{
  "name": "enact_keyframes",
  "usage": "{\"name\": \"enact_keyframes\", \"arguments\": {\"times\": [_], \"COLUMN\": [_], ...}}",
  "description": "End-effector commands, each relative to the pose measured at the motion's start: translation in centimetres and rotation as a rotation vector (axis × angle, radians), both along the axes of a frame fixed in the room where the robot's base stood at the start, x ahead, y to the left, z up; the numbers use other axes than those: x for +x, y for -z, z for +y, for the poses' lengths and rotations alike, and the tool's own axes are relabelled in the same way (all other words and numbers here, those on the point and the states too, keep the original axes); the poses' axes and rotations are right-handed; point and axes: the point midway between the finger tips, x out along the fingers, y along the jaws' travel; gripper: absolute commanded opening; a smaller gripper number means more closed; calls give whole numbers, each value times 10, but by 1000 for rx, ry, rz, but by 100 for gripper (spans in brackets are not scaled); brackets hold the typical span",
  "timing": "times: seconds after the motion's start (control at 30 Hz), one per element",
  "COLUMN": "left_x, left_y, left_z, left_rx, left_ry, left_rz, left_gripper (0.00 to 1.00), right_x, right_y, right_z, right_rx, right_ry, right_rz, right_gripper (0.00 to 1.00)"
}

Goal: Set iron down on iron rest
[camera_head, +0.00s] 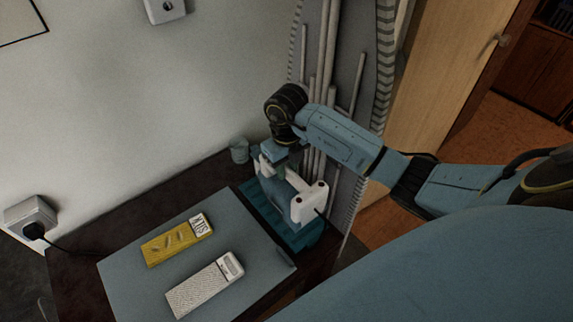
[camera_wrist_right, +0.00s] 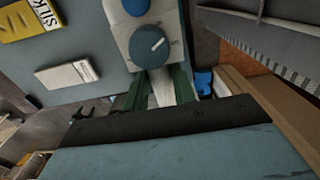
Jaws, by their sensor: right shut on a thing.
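The iron (camera_head: 309,205) is white and blue-grey, with its handle in my right gripper (camera_head: 276,160). It is over the teal ribbed iron rest (camera_head: 305,238), which shows around it at the near end and side. I cannot tell whether the iron's sole touches the rest. In the right wrist view, the green fingers of the right gripper (camera_wrist_right: 158,90) are shut on the white iron (camera_wrist_right: 124,38), whose blue dial faces the camera. The underside of the iron is hidden. My left gripper is not in view.
A grey-blue mat (camera_head: 130,272) on the dark table holds a yellow SILK box (camera_head: 170,246) and a white box (camera_head: 203,287). A cup (camera_head: 239,151) stands at the back by the wall. An ironing board (camera_head: 345,60) leans upright behind my right arm.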

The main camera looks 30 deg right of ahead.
Motion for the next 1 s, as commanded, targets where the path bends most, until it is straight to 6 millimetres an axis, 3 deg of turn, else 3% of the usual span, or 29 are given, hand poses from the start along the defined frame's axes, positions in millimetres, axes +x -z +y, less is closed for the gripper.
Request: {"name": "enact_keyframes", "arguments": {"times": [0.6, 1.0], "left_x": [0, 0], "left_y": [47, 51], "left_z": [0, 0], "left_rx": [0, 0], "left_ry": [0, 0], "left_rz": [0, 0], "left_gripper": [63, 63], "right_x": [2, 2], "right_y": [56, 64], "right_z": [0, 0], "right_rx": [0, 2], "right_ry": [-1, -1], "right_rz": [-7, -7], "right_gripper": [0, 0]}}
